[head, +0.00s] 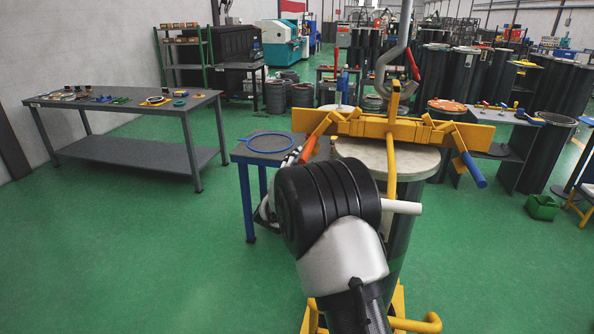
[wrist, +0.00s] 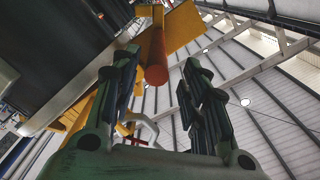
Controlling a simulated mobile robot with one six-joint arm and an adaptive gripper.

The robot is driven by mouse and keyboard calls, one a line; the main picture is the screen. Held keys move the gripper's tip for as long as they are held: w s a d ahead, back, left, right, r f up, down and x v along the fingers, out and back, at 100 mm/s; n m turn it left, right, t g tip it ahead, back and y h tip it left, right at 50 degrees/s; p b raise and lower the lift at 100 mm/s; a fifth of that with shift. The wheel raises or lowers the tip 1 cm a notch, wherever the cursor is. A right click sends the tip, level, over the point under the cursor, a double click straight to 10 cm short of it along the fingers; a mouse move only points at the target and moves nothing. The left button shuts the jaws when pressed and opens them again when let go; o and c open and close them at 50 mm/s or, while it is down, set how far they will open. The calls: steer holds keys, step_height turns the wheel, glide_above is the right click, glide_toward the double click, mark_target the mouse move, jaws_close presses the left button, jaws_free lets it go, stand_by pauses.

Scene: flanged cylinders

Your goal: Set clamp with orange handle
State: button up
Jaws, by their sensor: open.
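The yellow clamp (head: 405,130) sits across the top of the large cylinder (head: 415,158) in the head view. Its orange handle (head: 308,149) hangs down at the clamp's left end, and a blue handle (head: 474,171) is at its right end. In the wrist view the orange handle (wrist: 157,48) points toward the camera, its round end between the tips of my open gripper (wrist: 160,66). No finger visibly touches it; the exact depth is unclear. In the head view my own arm hides most of the gripper.
A small blue-legged table (head: 240,156) with a blue ring (head: 265,142) stands left of the cylinder. A grey workbench (head: 80,104) with small parts is farther left. More cylinders and a green box (head: 542,207) are at the right. Green floor is clear at left.

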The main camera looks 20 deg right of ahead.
steer(key=shift+v, duration=2.15)
steer(key=shift+f, duration=0.1)
steer(key=s+a+r+n+y, duration=0.4)
steer(key=a+r+n+y, duration=0.1)
steer(key=a+r+y, duration=0.15)
steer(key=s+a+n+g+y, duration=0.35)
steer(key=s+a+n, duration=0.2)
steer(key=s, duration=0.75)
steer(key=s+f+n+g, duration=0.3)
steer(key=s, duration=1.2)
steer(key=s+f+n+g, duration=0.3)
steer(key=s+f+g, duration=0.1)
steer(key=s, duration=1.2)
steer(key=shift+f, duration=0.25)
steer(key=shift+a, duration=0.1)
